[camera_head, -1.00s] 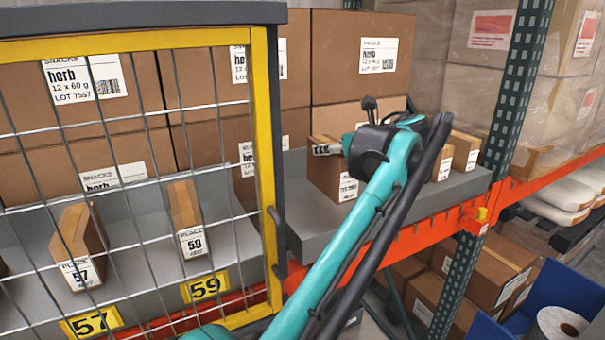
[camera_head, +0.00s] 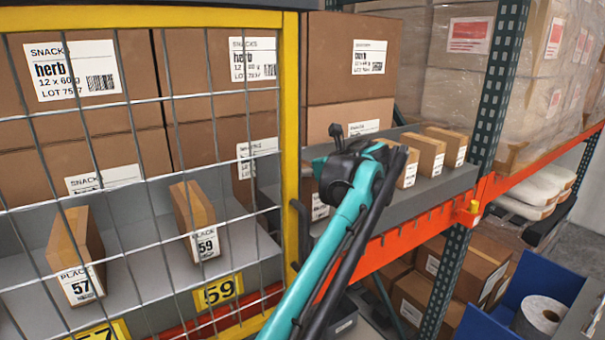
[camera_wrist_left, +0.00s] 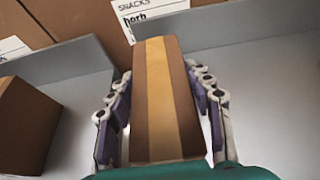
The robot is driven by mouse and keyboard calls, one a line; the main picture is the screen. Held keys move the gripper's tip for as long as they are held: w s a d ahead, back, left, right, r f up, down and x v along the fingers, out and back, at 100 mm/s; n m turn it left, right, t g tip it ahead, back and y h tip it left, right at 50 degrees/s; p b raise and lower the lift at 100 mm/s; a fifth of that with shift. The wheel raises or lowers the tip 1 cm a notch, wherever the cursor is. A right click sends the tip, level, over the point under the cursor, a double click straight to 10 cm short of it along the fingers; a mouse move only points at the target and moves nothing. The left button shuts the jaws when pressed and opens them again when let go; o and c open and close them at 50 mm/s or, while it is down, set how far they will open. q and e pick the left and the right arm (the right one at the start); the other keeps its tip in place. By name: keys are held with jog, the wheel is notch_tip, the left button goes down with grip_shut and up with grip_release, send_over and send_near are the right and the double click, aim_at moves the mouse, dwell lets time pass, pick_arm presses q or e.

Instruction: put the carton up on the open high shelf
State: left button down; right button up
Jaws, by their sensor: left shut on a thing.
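The carton (camera_wrist_left: 155,120), brown with a tan strip down its middle, stands between the fingers of my left gripper (camera_wrist_left: 160,92) in the left wrist view. The gripper is shut on it, with a finger along each side. In the head view only a slice of this carton, with a white label (camera_head: 320,207), shows behind my teal arm; the fingertips are hidden there. The carton is over the open grey shelf (camera_head: 440,190), right of the mesh gate. I cannot tell whether its base touches the shelf. My right gripper is not in view.
A yellow-framed mesh gate (camera_head: 290,110) covers the left bay, with cartons marked 57 (camera_head: 75,255) and 59 (camera_head: 195,222) behind it. Several small cartons (camera_head: 425,152) stand at the shelf's right. Large herb boxes (camera_head: 347,75) stand behind. A green post (camera_head: 490,120) bounds the right.

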pick_arm(q)
jog(key=shift+w+d+f, duration=0.1)
jog(key=shift+d, duration=0.3)
jog(key=c, duration=0.7)
grip_release()
jog(key=shift+d, duration=0.35)
jog(key=shift+o, duration=0.3)
jog(key=shift+a+r, duration=0.2)
jog(key=shift+a, duration=0.3)
jog(key=shift+s+d, duration=0.25)
jog(key=shift+s, duration=0.05)
jog(key=b+v, duration=0.1)
jog(key=v, duration=1)
jog(key=shift+s+d+b, duration=0.2)
jog(key=shift+d+b, duration=0.1)
jog(key=shift+b, duration=0.05)
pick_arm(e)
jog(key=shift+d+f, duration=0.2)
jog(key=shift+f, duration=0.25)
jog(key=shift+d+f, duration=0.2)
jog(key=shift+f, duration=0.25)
